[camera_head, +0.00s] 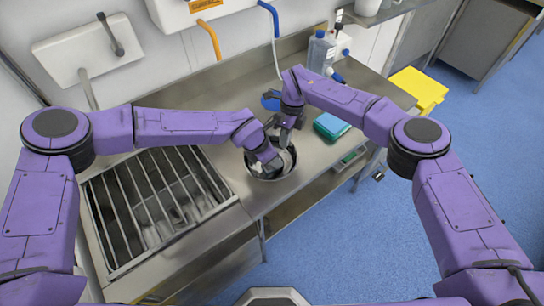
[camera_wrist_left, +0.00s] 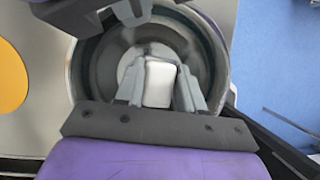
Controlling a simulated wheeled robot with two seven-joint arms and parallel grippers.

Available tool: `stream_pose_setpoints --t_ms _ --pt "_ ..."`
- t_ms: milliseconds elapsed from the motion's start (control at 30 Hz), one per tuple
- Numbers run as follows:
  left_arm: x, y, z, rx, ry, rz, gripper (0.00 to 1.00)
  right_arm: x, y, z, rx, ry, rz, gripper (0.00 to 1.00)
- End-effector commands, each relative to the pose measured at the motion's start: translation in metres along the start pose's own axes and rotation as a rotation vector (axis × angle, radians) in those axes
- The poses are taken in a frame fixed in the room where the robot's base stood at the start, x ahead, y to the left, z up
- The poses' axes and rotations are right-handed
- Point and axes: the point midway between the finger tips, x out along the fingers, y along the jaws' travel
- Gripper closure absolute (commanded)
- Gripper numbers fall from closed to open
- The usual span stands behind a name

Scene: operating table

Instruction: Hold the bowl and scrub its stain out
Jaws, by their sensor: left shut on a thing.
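The metal bowl (camera_head: 287,171) stands on the steel counter near its front edge. It also shows in the left wrist view (camera_wrist_left: 217,62), round my left gripper. My left gripper (camera_head: 272,163) reaches down into the bowl. Its fingers (camera_wrist_left: 160,88) are shut on a white block (camera_wrist_left: 158,84) over the bowl's floor. A paler grey round patch shows behind the block; I cannot tell whether it is a stain. My right gripper (camera_head: 286,130) points down at the bowl's far side. Whether its fingers are shut on the rim is not clear.
A sink with a metal grate (camera_head: 160,200) lies left of the bowl. A teal-green block (camera_head: 331,126) lies to its right. A blue item (camera_head: 270,100) and a bottle (camera_head: 320,53) stand behind. A yellow bin (camera_head: 419,90) is beyond the counter. An orange disc (camera_wrist_left: 10,77) lies beside the bowl.

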Motion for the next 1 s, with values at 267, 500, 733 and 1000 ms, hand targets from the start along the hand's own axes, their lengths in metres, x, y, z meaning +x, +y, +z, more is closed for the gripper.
stream_pose_setpoints --t_ms 267,500,733,1000 --pt "-0.003 0.016 -0.006 -0.002 0.000 0.001 0.95 0.000 0.000 0.000 0.000 0.000 0.000 1.00" --pt "-0.003 0.015 -0.006 0.000 0.001 0.000 0.95 0.000 0.000 0.000 0.000 0.000 0.000 1.00" --pt "0.000 0.002 -0.001 0.002 0.001 -0.001 0.95 0.000 0.000 0.000 0.000 0.000 0.000 1.00" --pt "0.001 -0.003 0.001 -0.001 0.000 0.001 0.95 0.000 0.000 0.000 0.000 0.000 0.000 1.00"
